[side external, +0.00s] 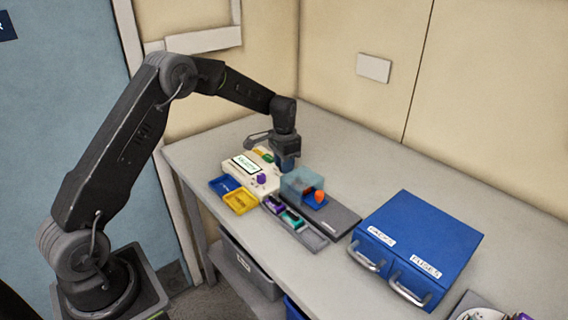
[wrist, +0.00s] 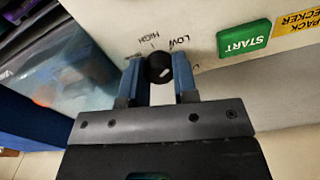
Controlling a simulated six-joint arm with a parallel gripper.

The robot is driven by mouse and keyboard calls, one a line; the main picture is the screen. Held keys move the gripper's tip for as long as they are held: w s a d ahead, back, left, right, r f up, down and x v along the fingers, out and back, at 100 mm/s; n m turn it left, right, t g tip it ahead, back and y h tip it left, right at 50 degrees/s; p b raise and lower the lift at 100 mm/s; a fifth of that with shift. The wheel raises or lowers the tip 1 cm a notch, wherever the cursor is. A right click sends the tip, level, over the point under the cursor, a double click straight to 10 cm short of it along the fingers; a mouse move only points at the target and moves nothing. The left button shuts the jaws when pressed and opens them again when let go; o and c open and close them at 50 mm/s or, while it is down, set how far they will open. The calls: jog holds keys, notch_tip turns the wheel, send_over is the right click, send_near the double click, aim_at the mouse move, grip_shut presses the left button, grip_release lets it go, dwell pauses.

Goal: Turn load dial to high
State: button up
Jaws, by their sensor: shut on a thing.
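The load dial (wrist: 159,67) is a small black round knob on the white panel of the pack checker (wrist: 215,18). It sits between the two blue fingers of my gripper (wrist: 158,62), which are shut on its sides. A pale mark shows on the knob, but I cannot tell exactly which label it points to. The printed words HIGH (wrist: 148,40) and LOW (wrist: 180,43) appear upside down beyond the dial. In the side external view my gripper (side external: 286,161) is at the right rear of the white pack checker (side external: 262,187), and the dial is hidden there.
A green START button (wrist: 243,39) is right of the dial. In the side external view, a translucent bin (side external: 297,183), a grey tray (side external: 313,238) and blue (side external: 224,185) and yellow (side external: 240,201) trays are close by. A blue drawer cabinet (side external: 425,240) stands right.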

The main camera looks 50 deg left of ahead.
jog(key=shift+c, duration=1.2)
jog(key=shift+n, duration=0.3)
jog(key=n, duration=0.3)
jog(key=shift+n, duration=0.4)
jog(key=n, duration=0.3)
jog(key=shift+n, duration=2.1)
jog(key=o, duration=0.9)
